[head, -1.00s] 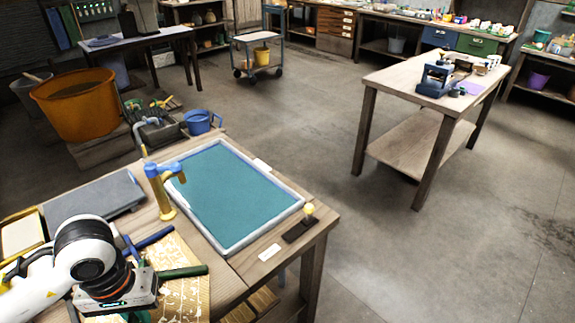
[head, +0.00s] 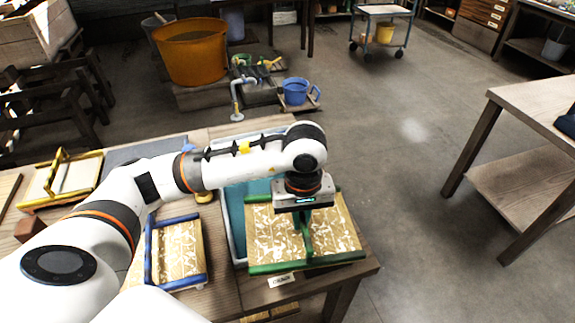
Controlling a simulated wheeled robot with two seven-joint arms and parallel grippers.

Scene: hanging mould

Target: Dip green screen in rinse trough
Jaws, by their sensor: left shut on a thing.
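The green screen (head: 268,237) has green bars and a patterned tan panel. It lies flat over the right part of the rinse trough, and I cannot tell whether it touches the water. The rinse trough (head: 235,215) is a shallow tray of teal water with a pale rim, partly hidden by the screen and my arm. My left gripper (head: 304,218) points down and is shut on the screen's green middle handle. My right gripper is not in view.
A blue-framed screen (head: 178,252) lies left of the trough, and a yellow-framed screen (head: 65,180) lies farther left. A small label card (head: 281,280) sits at the trough's near edge. Behind the bench stand a blue bucket (head: 297,92) and an orange tub (head: 190,55).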

